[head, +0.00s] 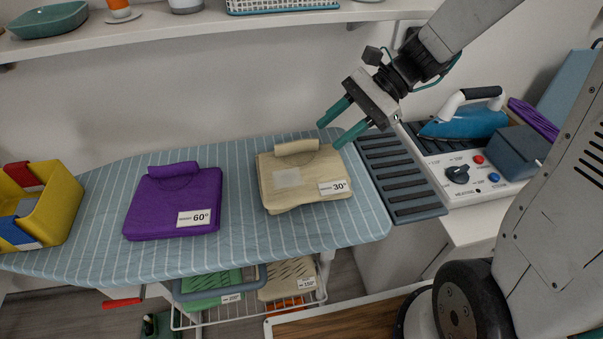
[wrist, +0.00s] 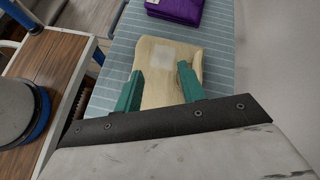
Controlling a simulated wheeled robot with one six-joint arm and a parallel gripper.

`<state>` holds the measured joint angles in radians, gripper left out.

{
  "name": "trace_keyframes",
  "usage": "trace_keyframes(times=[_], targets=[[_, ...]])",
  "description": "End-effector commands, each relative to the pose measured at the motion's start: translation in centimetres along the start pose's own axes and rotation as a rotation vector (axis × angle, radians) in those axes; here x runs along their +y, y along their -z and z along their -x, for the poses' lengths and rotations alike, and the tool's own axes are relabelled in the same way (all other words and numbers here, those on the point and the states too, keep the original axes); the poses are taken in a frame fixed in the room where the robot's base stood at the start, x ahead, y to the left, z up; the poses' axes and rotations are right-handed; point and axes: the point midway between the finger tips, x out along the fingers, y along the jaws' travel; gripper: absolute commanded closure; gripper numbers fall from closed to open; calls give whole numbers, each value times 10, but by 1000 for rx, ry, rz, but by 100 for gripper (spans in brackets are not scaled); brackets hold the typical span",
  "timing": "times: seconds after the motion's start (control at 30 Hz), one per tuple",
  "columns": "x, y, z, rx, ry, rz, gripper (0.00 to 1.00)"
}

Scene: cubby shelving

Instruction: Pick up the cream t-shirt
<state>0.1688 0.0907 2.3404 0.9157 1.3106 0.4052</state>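The cream t-shirt (head: 303,178) lies folded flat on the striped ironing board, with a raised collar roll at its back and a white "30°" tag at its front right corner. My gripper (head: 335,128) is open and empty, above and to the back right of the shirt in the head view. In the wrist view the cream t-shirt (wrist: 165,68) shows beyond and between the open teal fingers (wrist: 158,85). I see no contact with the shirt.
A folded purple shirt (head: 177,203) with a "60°" tag lies left on the ironing board (head: 100,246). A yellow bin (head: 62,215) stands at the board's left end. A blue iron (head: 466,122) and its control panel (head: 470,170) are at right. A shelf (head: 180,24) runs above.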

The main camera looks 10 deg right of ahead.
Motion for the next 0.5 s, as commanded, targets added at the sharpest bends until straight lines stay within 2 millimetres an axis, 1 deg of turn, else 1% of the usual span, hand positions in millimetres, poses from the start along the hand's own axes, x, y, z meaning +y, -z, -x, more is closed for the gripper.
trace_keyframes(times=[0.03, 0.1, 0.2, 0.33, 0.5], targets=[[-11, 15, -5, -47, 37, -84, 60], [-25, 30, -9, -100, 87, -180, 60], [-40, 47, -13, -156, 141, -281, 60], [-49, 59, -17, -194, 178, -352, 60], [-55, 60, -31, -204, 187, -371, 60]])
